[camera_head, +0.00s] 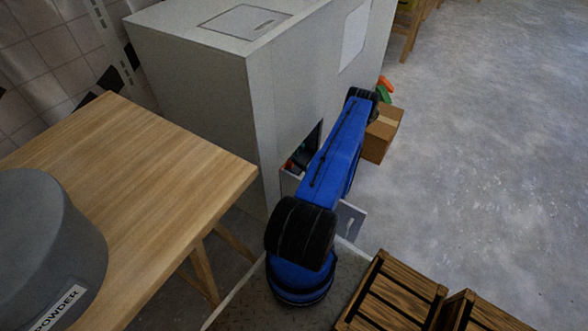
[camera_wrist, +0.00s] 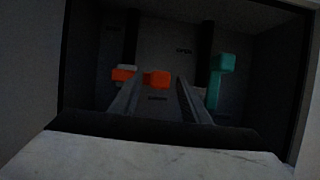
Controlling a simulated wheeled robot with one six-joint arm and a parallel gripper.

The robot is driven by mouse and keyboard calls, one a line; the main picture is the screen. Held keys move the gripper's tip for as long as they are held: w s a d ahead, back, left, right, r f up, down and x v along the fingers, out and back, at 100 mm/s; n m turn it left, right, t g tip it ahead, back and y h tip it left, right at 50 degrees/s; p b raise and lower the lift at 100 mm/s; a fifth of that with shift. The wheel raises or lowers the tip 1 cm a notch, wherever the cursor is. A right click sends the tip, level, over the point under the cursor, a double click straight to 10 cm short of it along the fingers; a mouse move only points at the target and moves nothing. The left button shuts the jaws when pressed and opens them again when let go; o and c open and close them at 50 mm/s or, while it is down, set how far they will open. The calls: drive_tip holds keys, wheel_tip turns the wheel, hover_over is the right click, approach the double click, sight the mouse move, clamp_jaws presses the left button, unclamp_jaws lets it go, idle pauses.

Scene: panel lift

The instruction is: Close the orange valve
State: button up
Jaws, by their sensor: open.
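In the wrist view, orange valve parts (camera_wrist: 123,75) show inside a dark recess, by the left dark vertical pipe. Another orange piece (camera_wrist: 156,79) shows just to the right, between the finger lines. The left finger crosses between the two pieces, so I cannot tell whether they are one sideways handle. My gripper (camera_wrist: 158,83) is open, its two fingers pointing into the recess. I cannot tell whether either finger touches the orange. In the head view, my arm hides the gripper and most of the opening.
A teal valve handle (camera_wrist: 221,63) stands upright by the right pipe. The white cabinet (camera_head: 215,110) holds the recess, whose walls are close on both sides. A wooden table (camera_head: 130,170) is at left, a cardboard box (camera_head: 383,135) behind my arm, wooden crates (camera_head: 392,295) at front right.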

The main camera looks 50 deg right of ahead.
drive_tip(key=v, duration=0.7)
drive_tip(key=shift+s+f, duration=0.15)
drive_tip(key=shift+s, duration=0.05)
drive_tip(key=shift+s, duration=0.1)
idle(0.5)
